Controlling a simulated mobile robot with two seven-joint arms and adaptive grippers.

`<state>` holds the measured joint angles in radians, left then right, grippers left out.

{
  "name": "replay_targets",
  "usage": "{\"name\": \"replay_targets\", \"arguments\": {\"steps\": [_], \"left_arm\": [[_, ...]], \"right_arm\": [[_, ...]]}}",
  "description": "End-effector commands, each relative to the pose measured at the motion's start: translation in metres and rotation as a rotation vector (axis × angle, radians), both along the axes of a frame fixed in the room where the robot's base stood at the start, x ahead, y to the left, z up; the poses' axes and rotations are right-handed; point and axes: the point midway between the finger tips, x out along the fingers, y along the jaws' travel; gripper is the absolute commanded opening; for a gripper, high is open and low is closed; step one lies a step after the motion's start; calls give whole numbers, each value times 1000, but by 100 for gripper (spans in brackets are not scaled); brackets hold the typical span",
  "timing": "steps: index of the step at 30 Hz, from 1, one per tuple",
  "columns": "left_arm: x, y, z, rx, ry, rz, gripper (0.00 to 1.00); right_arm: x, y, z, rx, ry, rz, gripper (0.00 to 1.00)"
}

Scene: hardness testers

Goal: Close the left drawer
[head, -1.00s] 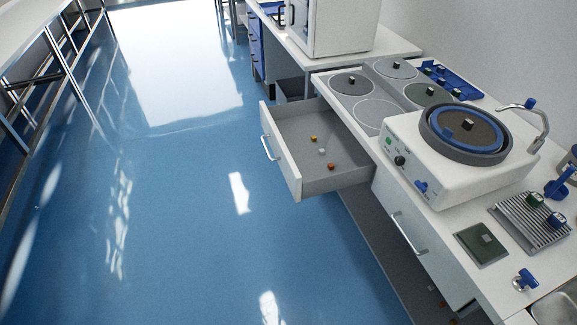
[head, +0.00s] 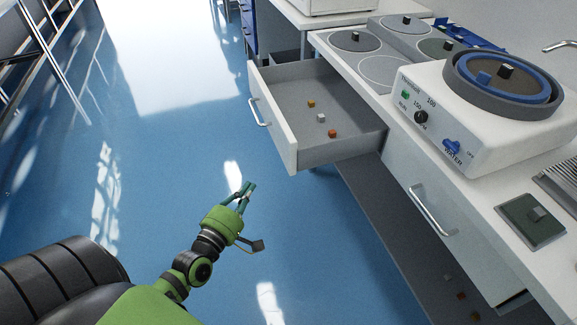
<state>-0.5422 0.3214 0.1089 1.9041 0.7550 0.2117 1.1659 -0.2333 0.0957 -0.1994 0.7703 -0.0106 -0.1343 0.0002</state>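The left drawer (head: 272,118) of the bench is pulled well out. Its white front has a silver bar handle (head: 258,112), and its grey tray holds a yellow, a white and an orange small cube (head: 332,133). My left gripper (head: 247,188) is over the blue floor, below and to the left of the drawer front in the picture, apart from it. Nothing shows between its fingers; their spread is too small to judge. My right gripper is not in view.
A white polishing machine (head: 480,110) stands on the bench (head: 478,196), right of the drawer. Another white drawer front with a bar handle (head: 433,211) is nearer. Small cubes lie on the low shelf (head: 400,235). The floor (head: 180,150) left of the drawer is clear.

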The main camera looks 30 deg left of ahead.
Motion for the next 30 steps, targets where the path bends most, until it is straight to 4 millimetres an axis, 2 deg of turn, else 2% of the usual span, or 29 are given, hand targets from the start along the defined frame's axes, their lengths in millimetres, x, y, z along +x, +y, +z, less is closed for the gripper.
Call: {"name": "replay_targets", "arguments": {"steps": [12, 15, 21, 30], "left_arm": [[87, 7, 1, 3, -3, 0, 0], [99, -6, 1, -2, 0, 0, 0], [112, -17, 0, 3, 1, 0, 0], [115, -20, 0, 5, 2, -1, 0]], "right_arm": [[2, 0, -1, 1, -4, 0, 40], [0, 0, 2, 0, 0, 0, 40], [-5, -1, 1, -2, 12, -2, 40], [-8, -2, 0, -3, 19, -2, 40]]}}
